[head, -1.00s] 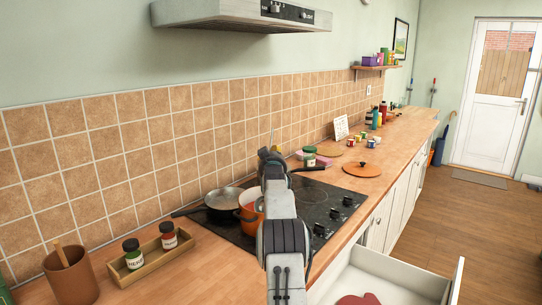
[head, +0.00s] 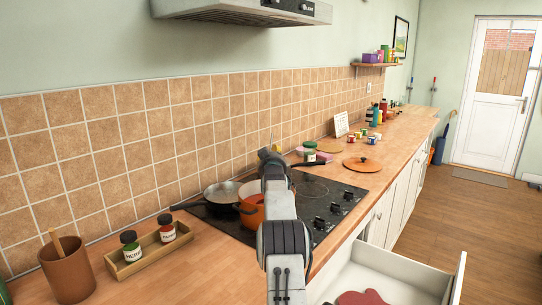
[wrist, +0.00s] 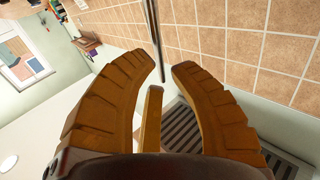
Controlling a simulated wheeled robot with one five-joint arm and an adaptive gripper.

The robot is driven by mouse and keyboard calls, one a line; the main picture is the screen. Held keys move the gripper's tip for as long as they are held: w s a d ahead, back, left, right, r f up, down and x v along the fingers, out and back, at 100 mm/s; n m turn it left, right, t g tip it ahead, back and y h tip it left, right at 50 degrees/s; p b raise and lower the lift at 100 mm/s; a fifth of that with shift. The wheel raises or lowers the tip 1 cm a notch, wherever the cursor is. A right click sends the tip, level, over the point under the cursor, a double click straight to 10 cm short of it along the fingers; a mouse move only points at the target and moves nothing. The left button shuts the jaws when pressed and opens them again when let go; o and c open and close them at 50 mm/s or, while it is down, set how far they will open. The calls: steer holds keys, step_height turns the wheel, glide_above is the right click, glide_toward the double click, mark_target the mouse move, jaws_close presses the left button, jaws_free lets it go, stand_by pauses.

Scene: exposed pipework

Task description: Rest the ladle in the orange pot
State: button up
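The orange pot (head: 252,212) stands on the black hob in the head view, partly hidden behind my arm. Its orange lid (head: 362,164) lies apart on the counter to the right. The ladle's bowl is out of view. A narrow tan piece shows between the fingers. In the head view my gripper is mostly hidden behind my arm, above the hob near the tiled wall.
A frying pan (head: 222,194) stands left of the pot. A wooden tray (head: 150,252) with two jars and a brown utensil holder (head: 68,270) stand front left. The hood (head: 245,12) hangs above. An open drawer (head: 395,275) juts out at lower right.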

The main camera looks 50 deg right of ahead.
steer(key=shift+o, duration=1.3)
steer(key=shift+f, duration=0.1)
steer(key=shift+s+a, duration=0.1)
steer(key=v, duration=1.1)
steer(key=shift+s+a, duration=0.2)
steer(key=shift+s, duration=0.05)
